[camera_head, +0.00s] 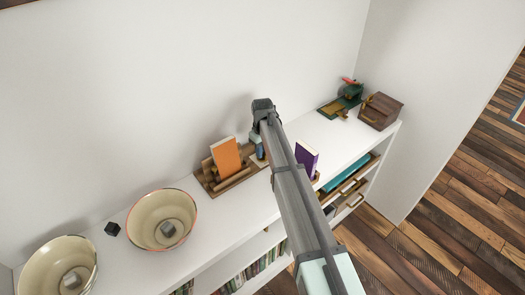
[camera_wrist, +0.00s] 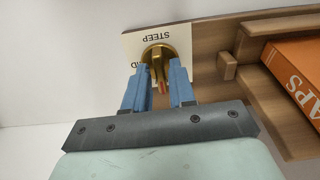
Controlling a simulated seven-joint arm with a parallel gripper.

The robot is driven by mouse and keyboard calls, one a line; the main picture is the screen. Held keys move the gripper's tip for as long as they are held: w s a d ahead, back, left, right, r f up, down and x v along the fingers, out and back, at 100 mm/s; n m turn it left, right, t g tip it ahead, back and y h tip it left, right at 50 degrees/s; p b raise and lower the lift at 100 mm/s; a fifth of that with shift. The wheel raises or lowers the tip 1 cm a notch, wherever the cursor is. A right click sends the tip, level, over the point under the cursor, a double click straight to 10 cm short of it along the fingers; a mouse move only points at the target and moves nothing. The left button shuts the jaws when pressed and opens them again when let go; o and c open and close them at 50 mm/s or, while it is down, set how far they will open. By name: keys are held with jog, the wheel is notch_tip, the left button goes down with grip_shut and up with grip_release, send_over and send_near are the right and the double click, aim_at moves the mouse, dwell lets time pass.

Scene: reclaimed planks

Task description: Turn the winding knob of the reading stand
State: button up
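The wooden reading stand (camera_head: 232,180) stands on the white shelf top against the wall, with an orange book (camera_head: 226,157) leaning on it. In the wrist view the stand's wood (camera_wrist: 215,40) and part of the orange book (camera_wrist: 300,75) show at the right. The brass winding knob (camera_wrist: 153,53) sits on a pale plate (camera_wrist: 183,62) with upside-down lettering, "STEEP" among it. My gripper (camera_wrist: 160,70) has its blue fingers apart, one on each side of the knob's lower part. I cannot tell whether either finger touches it. In the head view my arm hides the knob.
A purple book (camera_head: 306,158) stands right of my arm. A brown box (camera_head: 380,111) and a green object (camera_head: 350,91) are farther right.

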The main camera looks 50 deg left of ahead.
jog(key=shift+o, duration=0.9)
notch_tip(320, 180, up, 14)
jog(key=shift+f, duration=0.15)
dwell(0.3)
